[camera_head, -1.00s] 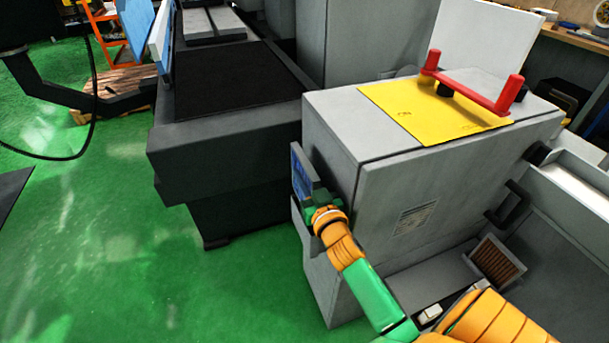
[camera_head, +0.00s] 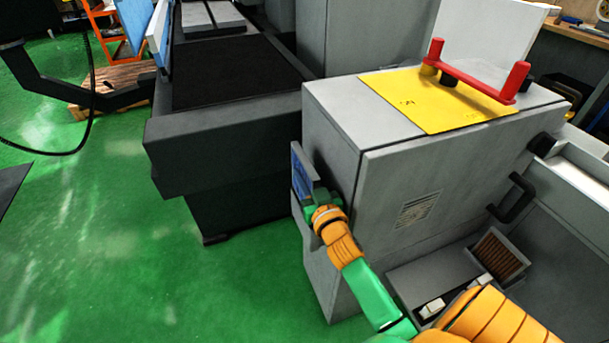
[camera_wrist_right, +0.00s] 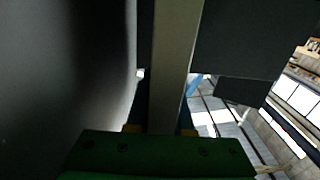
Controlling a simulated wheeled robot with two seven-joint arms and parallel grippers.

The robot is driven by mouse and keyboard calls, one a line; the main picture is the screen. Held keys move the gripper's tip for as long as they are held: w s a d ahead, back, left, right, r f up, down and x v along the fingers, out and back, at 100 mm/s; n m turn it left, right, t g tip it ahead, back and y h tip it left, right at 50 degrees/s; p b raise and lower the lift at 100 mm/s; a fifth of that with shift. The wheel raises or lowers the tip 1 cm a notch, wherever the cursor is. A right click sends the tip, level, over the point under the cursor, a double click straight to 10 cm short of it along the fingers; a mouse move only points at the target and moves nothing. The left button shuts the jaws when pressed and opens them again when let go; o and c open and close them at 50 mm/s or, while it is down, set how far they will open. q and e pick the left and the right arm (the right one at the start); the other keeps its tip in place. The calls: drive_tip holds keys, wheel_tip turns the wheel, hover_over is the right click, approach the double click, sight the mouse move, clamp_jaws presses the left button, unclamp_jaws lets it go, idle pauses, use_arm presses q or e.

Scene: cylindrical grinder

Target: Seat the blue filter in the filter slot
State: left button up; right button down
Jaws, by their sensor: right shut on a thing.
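The blue filter (camera_head: 300,180) is a flat blue panel with a grey frame. It stands upright at the left side face of the grey cabinet (camera_head: 345,150). My right gripper (camera_head: 318,200) is shut on its near edge, with the orange and green arm reaching in from the lower right. In the right wrist view a pale upright bar (camera_wrist_right: 175,70) stands between the fingers, with dark surfaces beside it. The filter slot cannot be made out; the filter and gripper cover that part of the side face. I cannot tell whether the filter touches the cabinet. My left gripper is out of view.
A yellow plate (camera_head: 425,100) and a red handle (camera_head: 475,78) are on the cabinet top. A dark machine bed (camera_head: 225,140) stands to the left. A brown ribbed filter (camera_head: 497,260) sits at the lower right. The green floor (camera_head: 120,250) at left is open.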

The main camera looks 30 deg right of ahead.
idle(0.9)
drive_tip(key=shift+f+b, duration=4.2)
drive_tip(key=shift+f, duration=0.9)
drive_tip(key=c, duration=0.7)
unclamp_jaws()
drive_tip(key=v, duration=0.7)
drive_tip(key=shift+p, duration=0.35)
drive_tip(key=shift+s, duration=0.1)
